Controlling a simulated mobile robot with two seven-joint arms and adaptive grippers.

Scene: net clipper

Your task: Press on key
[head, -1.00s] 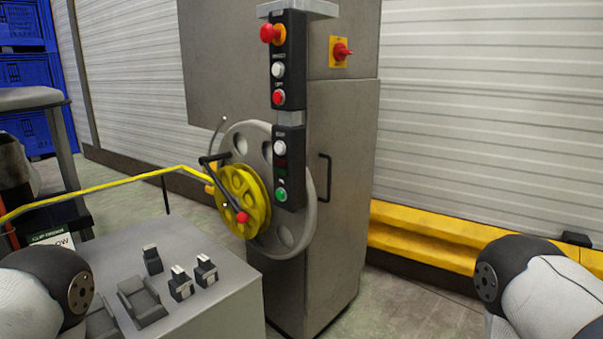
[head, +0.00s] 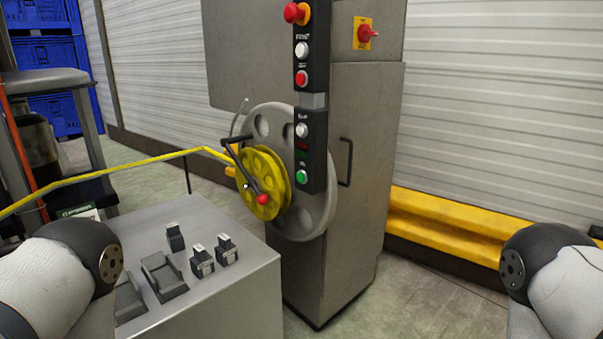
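A black control panel (head: 311,110) hangs in front of a grey machine cabinet. It carries a red mushroom button on a yellow base (head: 297,13), a white button (head: 302,49), a red button (head: 301,78), a lower white button (head: 302,130) and a green button (head: 302,177). I cannot tell which of these is the key. A red rotary switch on a yellow plate (head: 366,33) is on the cabinet. My arms show at the lower left and lower right, away from the panel. Neither gripper is in view.
A grey box (head: 226,292) with several black clips and switches stands at the lower left. A yellow reel (head: 262,183) on a grey wheel (head: 312,222) holds a yellow strap. A yellow barrier (head: 440,225) runs along the right wall. Bare floor (head: 430,300) lies right of the cabinet (head: 345,230).

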